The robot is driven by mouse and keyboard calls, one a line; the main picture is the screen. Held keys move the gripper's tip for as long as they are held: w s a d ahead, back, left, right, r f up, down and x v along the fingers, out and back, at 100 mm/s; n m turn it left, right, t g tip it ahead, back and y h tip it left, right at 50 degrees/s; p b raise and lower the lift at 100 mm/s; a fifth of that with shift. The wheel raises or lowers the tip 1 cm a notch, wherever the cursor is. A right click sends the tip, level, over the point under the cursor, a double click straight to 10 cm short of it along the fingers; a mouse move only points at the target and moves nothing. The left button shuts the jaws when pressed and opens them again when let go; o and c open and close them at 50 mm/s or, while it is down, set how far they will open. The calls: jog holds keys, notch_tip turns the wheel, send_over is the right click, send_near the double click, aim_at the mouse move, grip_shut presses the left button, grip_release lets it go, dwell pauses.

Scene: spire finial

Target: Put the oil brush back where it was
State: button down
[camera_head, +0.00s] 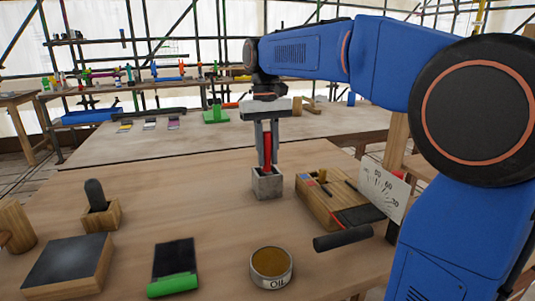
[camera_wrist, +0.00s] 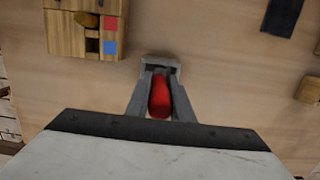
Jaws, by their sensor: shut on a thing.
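My gripper (camera_head: 266,152) points straight down over the bench and is shut on the red handle of the oil brush (camera_head: 267,148). The brush is upright, its lower end inside or just at the mouth of a small grey block-like holder (camera_head: 267,186); how deep it sits is hidden. In the wrist view the red handle (camera_wrist: 160,97) lies between the two grey fingers (camera_wrist: 160,100), with part of the grey holder (camera_wrist: 162,62) showing beyond them. A round tin marked OIL (camera_head: 271,268) stands nearer, at the front of the bench.
A wooden block with slots (camera_head: 325,198) and a dial plate (camera_head: 384,190) stand close right of the holder. A dark cylinder (camera_head: 342,239) lies in front of them. A dark-topped block (camera_head: 68,262), a green-edged pad (camera_head: 174,268) and a wooden holder (camera_head: 100,213) are at left. Bench between is clear.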

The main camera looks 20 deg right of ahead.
aim_at(267, 131)
jog(key=c, duration=1.6)
grip_release()
jog(key=shift+f, duration=0.1)
jog(key=shift+o, duration=0.2)
jog(key=r, duration=0.3)
jog(key=w+r, duration=0.1)
jog(key=r, duration=0.7)
jog(key=shift+w+r, duration=0.2)
jog(key=shift+r, duration=0.4)
